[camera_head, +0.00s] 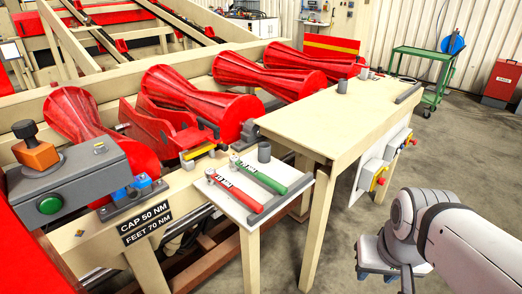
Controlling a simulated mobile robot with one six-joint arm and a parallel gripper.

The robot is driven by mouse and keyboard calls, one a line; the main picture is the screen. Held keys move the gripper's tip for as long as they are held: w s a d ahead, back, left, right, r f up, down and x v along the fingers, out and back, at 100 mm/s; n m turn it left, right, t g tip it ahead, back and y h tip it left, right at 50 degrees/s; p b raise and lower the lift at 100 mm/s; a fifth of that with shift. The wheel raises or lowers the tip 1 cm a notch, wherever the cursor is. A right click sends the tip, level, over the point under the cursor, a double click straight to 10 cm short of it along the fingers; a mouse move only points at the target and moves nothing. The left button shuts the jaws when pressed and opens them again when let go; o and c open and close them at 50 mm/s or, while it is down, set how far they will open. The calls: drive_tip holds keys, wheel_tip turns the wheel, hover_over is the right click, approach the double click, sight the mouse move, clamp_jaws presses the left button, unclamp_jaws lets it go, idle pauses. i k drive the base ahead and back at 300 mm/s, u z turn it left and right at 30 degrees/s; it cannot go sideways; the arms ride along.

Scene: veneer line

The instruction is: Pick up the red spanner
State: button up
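The red spanner (236,192) lies flat on a small white-topped stand (244,213), slanting from back left to front right. It has a grey head at its far end and a white label with dark lettering on its handle. A green spanner (262,176) lies parallel to it, just to its right, apart from it. My gripper (378,272) is low at the bottom right, well to the right of the stand and away from both spanners. My own arm partly hides it, and whether its fingers are open or shut does not show.
A dark cup-like cylinder (264,152) stands behind the green spanner. A beige table (325,117) stands between the stand and a green cart (424,66). Red rollers (190,86) and a grey box with a green button (68,183) are left. Grey floor at right is clear.

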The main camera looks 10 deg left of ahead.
sight(212, 177)
drive_tip(key=u, duration=0.45)
drive_tip(key=i, duration=0.95)
drive_tip(key=u, duration=0.8)
